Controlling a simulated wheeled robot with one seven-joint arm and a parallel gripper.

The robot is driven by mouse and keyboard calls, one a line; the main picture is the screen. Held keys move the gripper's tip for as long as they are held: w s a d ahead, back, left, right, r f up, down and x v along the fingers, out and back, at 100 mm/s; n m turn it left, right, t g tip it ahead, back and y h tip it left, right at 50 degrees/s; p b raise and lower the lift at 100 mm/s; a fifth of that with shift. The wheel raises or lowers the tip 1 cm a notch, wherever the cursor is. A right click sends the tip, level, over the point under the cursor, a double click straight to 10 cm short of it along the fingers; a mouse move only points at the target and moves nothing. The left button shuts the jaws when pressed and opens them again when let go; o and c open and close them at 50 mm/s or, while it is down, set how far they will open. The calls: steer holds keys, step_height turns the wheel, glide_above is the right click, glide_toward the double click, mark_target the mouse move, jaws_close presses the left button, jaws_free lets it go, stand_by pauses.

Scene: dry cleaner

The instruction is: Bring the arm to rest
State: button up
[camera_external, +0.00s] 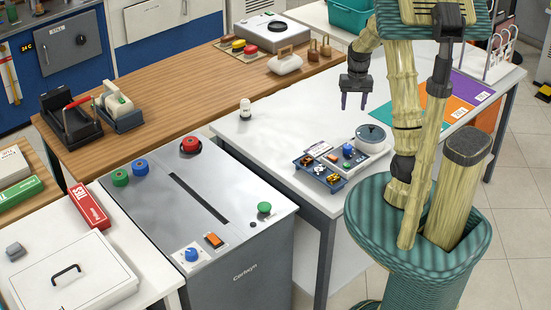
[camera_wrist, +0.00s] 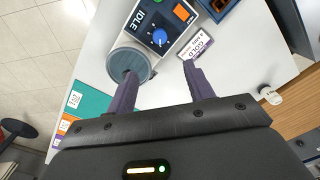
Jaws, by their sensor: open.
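My gripper (camera_external: 355,101) hangs above the white table (camera_external: 290,105), pointing down, with its two purple fingers apart and nothing between them. In the wrist view my gripper (camera_wrist: 158,82) is also open and empty. My arm stands bent, with the upper links raised over my base. Below and in front of the fingers is a small device with a round grey lid (camera_external: 370,133), which also shows in the wrist view as a round grey disc (camera_wrist: 130,62) beside a panel with a blue knob marked IDLE.
A tray of small parts (camera_external: 319,172) sits at the table's front edge. A white-capped bottle (camera_external: 245,109) stands at the table's left. Coloured sheets (camera_external: 460,97) lie at the right. A grey machine (camera_external: 200,205) with buttons stands at front left. The table's middle is clear.

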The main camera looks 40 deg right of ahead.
stand_by(0.4)
steer(key=s+a+n+t, duration=0.1)
steer(key=s+a+n, duration=0.3)
steer(key=a, duration=0.6)
steer(key=s+a+r+n+t, duration=0.1)
steer(key=s+a+n, duration=0.2)
steer(key=s+a, duration=0.3)
steer(key=a, duration=0.4)
steer(key=shift+a+n, duration=0.25)
steer(key=shift+n, duration=0.15)
steer(key=shift+s+r, duration=0.1)
steer(key=shift+c, duration=0.3)
stand_by(1.5)
